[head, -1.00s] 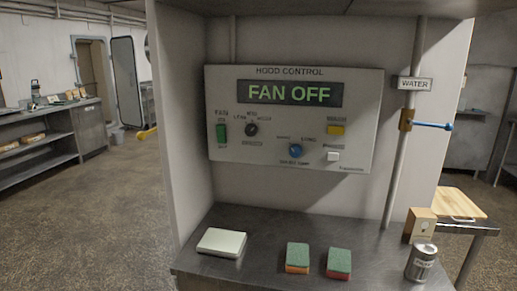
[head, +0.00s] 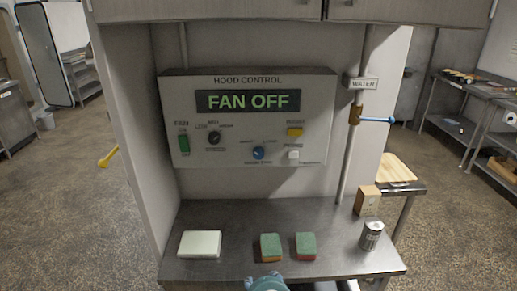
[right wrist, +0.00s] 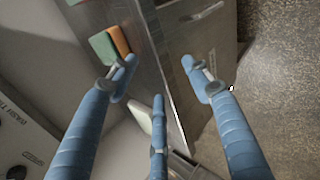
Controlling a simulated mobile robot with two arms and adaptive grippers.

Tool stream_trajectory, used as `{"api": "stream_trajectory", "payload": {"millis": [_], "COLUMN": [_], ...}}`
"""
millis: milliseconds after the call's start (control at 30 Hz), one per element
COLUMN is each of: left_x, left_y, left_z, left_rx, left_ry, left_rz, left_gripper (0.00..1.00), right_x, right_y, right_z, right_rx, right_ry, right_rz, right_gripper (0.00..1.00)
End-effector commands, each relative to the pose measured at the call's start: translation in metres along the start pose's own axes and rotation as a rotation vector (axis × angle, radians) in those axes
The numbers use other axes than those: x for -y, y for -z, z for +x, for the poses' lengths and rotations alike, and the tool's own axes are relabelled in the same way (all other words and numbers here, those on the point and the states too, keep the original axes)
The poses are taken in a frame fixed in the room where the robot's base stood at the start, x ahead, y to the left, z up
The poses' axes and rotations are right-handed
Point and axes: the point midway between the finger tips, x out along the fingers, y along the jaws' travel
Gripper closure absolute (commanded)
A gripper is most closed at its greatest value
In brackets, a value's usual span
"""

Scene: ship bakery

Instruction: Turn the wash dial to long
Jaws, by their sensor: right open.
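The wash dial looks to be the round blue knob (head: 258,153) low in the middle of the grey hood control panel (head: 225,160). A word like "LONG" is printed at its upper right in the earlier head view; its pointer is too small to read. The panel's display (head: 248,101) reads "FAN OFF". My right gripper (right wrist: 159,68) is open and empty in the right wrist view, its blue fingers spread, apart from the panel. Part of the panel (right wrist: 22,135) shows at left there. A blue part of mine shows at the bottom edge of the head view. My left gripper is not in view.
The panel also has a green switch (head: 184,144), a black knob (head: 214,138), a yellow button (head: 295,132) and a white button (head: 293,155). Below, the steel counter (head: 225,267) holds a pale box (head: 200,244), two sponges (head: 270,246), a can (head: 371,236) and a small wooden box (head: 366,200). A blue-handled water valve (head: 376,120) is at right.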

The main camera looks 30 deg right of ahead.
Motion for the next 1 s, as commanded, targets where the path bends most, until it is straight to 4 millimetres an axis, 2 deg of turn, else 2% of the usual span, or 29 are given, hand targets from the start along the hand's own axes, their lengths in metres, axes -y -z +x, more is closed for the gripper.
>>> {"api": "stream_trajectory", "payload": {"millis": [33,267,400,500,600,733,867,1000], "left_x": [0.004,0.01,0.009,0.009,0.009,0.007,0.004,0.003], "left_y": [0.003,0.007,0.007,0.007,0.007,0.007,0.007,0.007], "left_z": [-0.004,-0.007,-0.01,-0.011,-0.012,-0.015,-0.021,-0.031], "left_rx": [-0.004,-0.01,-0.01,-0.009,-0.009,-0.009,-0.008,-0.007], "left_ry": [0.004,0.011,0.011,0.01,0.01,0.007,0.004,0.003], "left_rz": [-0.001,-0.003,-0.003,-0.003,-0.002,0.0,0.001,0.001], "left_gripper": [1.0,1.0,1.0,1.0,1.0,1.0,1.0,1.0], "right_x": [-0.027,-0.138,-0.211,-0.254,-0.279,-0.293,-0.307,-0.326], "right_y": [-0.004,-0.023,-0.036,-0.043,-0.048,-0.051,-0.055,-0.059], "right_z": [-0.004,-0.012,-0.03,-0.046,-0.057,-0.06,-0.05,-0.031], "right_rx": [0.021,0.206,0.402,0.551,0.654,0.707,0.71,0.709], "right_ry": [-0.058,-0.302,-0.43,-0.485,-0.508,-0.514,-0.512,-0.51], "right_rz": [-0.099,-0.608,-0.938,-1.136,-1.259,-1.317,-1.32,-1.318], "right_gripper": [0.51,0.51,0.51,0.51,0.51,0.51,0.51,0.51]}}
